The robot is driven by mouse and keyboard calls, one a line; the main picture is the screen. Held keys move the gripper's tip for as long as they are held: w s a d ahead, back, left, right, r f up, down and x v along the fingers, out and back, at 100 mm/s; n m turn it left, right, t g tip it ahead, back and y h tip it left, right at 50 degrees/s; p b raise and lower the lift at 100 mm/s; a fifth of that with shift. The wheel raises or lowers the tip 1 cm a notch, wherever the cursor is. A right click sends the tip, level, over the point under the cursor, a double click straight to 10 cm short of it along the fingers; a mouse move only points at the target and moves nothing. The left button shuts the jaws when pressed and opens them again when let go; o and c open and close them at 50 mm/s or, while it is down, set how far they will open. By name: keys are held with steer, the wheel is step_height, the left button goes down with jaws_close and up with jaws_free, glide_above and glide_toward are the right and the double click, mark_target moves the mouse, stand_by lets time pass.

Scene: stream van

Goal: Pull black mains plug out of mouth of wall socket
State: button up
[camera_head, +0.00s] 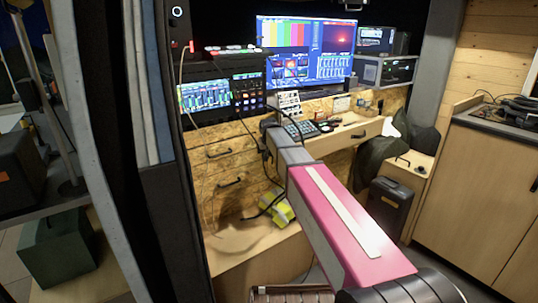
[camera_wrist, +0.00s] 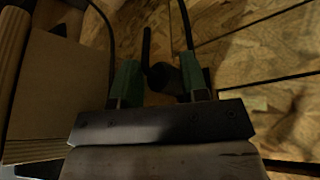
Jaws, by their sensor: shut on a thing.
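My gripper (camera_wrist: 160,76) reaches to the chipboard drawer front below the desk; its end also shows in the head view (camera_head: 269,128). In the wrist view its two green-tipped fingers stand either side of a dark, rounded thing, which looks like the black mains plug (camera_wrist: 164,78). The gripper is shut on it. A black cable runs up close to the right finger. The wall socket's mouth cannot be made out; the plug and my gripper cover that spot, so I cannot tell whether the plug is seated.
Monitors (camera_head: 305,48) and a mixing panel (camera_head: 249,92) stand on the desk above. A yellow thing (camera_head: 281,209) lies below. A black case (camera_head: 390,205) stands at right. A pale wooden panel (camera_wrist: 55,95) is close at the left in the wrist view.

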steer(key=shift+s+d, duration=0.7)
steer(key=shift+s, duration=0.25)
steer(key=shift+s, duration=0.15)
jaws_close()
steer(key=shift+s+d, duration=0.15)
steer(key=shift+s+d, duration=0.15)
steer(key=shift+s, duration=0.1)
steer(key=shift+s+d, duration=0.4)
steer(key=shift+s, duration=0.2)
steer(key=shift+s+d, duration=0.4)
steer(key=shift+s, duration=0.2)
